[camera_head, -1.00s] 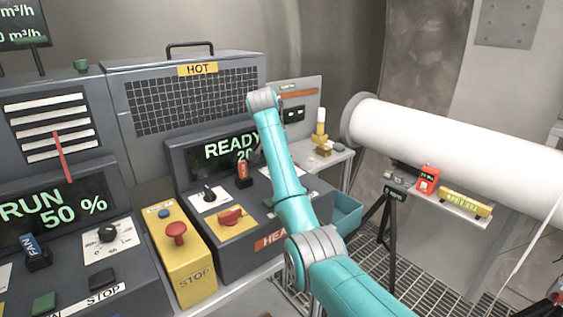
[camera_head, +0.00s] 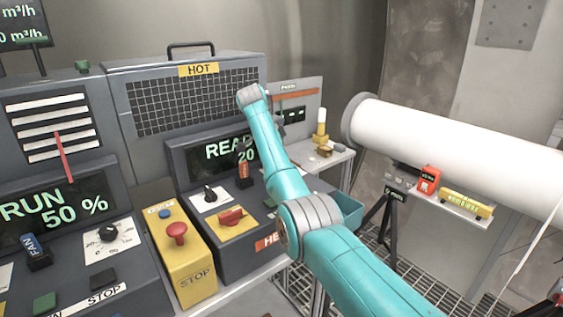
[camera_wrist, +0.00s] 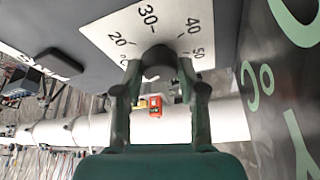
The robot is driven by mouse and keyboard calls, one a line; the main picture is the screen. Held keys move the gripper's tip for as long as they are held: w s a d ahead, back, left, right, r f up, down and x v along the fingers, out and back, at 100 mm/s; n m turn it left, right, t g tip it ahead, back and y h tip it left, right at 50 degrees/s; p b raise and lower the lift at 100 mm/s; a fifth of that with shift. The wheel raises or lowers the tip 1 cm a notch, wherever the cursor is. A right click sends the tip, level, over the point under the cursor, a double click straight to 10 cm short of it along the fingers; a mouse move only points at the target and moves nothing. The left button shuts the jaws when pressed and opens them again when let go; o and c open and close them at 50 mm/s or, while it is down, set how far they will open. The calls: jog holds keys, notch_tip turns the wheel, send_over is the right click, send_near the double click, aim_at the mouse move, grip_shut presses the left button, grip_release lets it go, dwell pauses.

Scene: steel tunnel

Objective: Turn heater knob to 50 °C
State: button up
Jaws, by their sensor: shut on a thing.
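The heater knob (camera_wrist: 159,58) is dark and round, set on a white dial plate (camera_wrist: 112,36) marked 20, 30, 40 and 50 °C in the wrist view. My gripper (camera_wrist: 158,74) is shut on the knob, one finger on each side. The knob's pointer is hidden, so I cannot tell its setting from the dial. In the head view the heater display (camera_head: 212,147) reads READY and 20, its right part covered by my arm. The knob and gripper are hidden behind my arm there.
A black knob (camera_head: 210,194) and a red switch (camera_head: 231,216) sit left of my arm. A yellow box (camera_head: 181,259) carries a red stop button (camera_head: 177,233). The fan panel stands at left. A white duct (camera_head: 450,145) runs at right.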

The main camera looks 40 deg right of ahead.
jog(key=shift+f, duration=0.1)
dwell(0.3)
jog(key=o, duration=1.1)
jog(key=shift+a, duration=0.1)
jog(key=shift+o, duration=0.2)
jog(key=shift+n, duration=0.3)
